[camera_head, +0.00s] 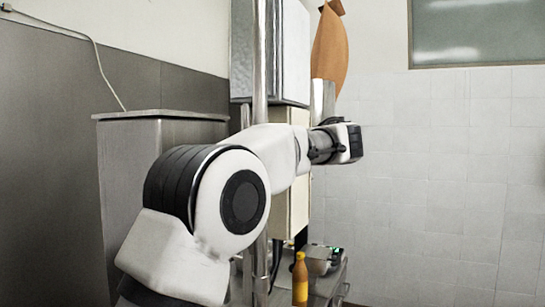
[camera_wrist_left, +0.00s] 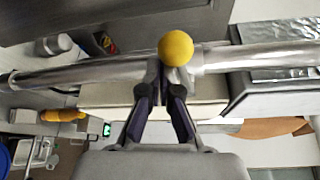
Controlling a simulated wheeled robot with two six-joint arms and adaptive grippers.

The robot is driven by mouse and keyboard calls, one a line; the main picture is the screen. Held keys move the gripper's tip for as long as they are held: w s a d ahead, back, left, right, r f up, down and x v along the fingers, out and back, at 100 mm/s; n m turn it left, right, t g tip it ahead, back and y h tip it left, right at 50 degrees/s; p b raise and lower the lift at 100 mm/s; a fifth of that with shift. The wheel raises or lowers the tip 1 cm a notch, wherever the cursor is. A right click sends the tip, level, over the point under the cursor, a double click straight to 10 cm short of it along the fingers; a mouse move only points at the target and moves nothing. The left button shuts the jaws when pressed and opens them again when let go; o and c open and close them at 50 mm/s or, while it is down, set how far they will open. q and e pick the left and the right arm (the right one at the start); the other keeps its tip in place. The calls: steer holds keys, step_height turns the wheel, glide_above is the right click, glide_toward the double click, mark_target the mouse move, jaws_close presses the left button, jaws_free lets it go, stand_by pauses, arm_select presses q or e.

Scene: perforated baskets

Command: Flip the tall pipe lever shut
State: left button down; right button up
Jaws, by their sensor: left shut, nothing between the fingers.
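A steel pipe (camera_wrist_left: 95,70) crosses the left wrist view from side to side, and it stands upright in the head view (camera_head: 260,65). The lever's yellow ball knob (camera_wrist_left: 175,48) shows at the pipe, just beyond my fingertips. My left gripper (camera_wrist_left: 161,92) is shut and empty, close to the pipe by the knob; I cannot tell whether it touches. In the head view my left arm covers part of the pipe, and the knob is not visible. My right gripper is in neither view.
A grey metal cabinet (camera_head: 155,125) stands left of the pipe. A boxy metal unit (camera_head: 292,50) is behind it. An orange bottle (camera_head: 300,280) stands low on a metal surface. An orange-brown hanging item (camera_head: 330,55) is near the tiled wall. The right side is open.

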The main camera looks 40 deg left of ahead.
arm_select(q)
steer(key=shift+r, duration=0.65)
